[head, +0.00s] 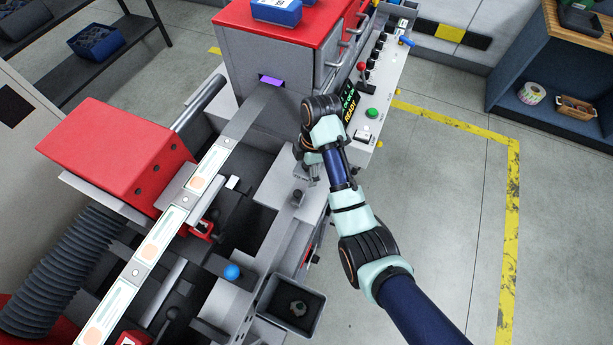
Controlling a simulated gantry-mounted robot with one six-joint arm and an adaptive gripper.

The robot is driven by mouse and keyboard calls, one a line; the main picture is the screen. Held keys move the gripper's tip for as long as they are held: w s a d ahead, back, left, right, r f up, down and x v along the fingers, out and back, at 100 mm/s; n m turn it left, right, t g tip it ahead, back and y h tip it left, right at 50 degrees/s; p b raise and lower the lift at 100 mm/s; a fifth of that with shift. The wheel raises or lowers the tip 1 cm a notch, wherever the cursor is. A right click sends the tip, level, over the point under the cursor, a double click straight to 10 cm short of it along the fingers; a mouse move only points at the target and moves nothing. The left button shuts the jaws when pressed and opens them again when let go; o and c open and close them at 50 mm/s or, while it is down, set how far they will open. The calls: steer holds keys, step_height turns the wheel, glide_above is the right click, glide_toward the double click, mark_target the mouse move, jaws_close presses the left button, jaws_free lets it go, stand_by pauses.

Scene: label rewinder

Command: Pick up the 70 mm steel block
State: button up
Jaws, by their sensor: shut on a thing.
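My gripper (311,171) points down beside the control panel, over the grey machine bed, and is partly covered by my wrist. It is shut on a small grey piece, which I take to be the steel block (303,181). Only a little of the block shows at the fingertips, and I cannot tell whether it still touches the surface below. No other steel block is clear in this view.
The red-topped grey housing (268,55) stands behind my wrist. The control panel (372,100) with buttons and levers is close on the right. The label web (150,249) runs diagonally on the left. A dark open bin (271,310) is in front, near a blue ball knob (232,271).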

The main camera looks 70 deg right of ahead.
step_height(320, 180, up, 13)
steer(key=p, duration=1.1)
steer(key=shift+f, duration=0.15)
